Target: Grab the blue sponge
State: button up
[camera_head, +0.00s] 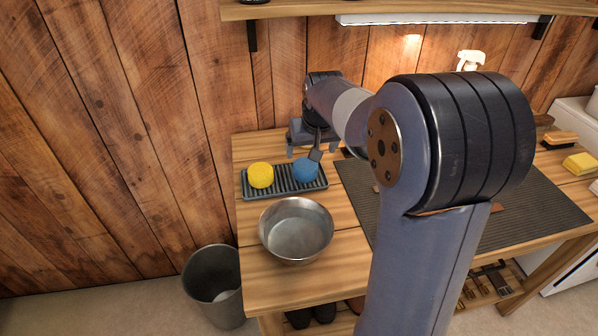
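The blue sponge (304,171) is a rounded piece at the right part of a dark ribbed tray (285,191) on the wooden bench. My gripper (312,155) is at the end of my arm, right by the sponge, and one dark finger overlaps the sponge's upper right edge in the picture. Whether it touches the sponge, and how far apart the fingers stand, I cannot tell. My arm crosses the middle and right of the view and hides part of the bench.
A yellow sponge (261,175) sits to the left in the same tray. A metal bowl (296,231) stands in front. A dark ribbed mat (540,208) lies to the right, with a brush (560,140) and a yellow block (580,163) beyond. A bin (213,284) stands on the floor.

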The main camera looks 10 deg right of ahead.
aim_at(305, 165)
jog(key=x, duration=0.3)
jog(key=shift+f, duration=0.25)
jog(key=shift+a+x, duration=0.2)
jog(key=shift+x, duration=1.2)
jog(key=shift+a+x, duration=0.15)
jog(key=shift+x, duration=1.2)
jog(key=shift+s, duration=0.1)
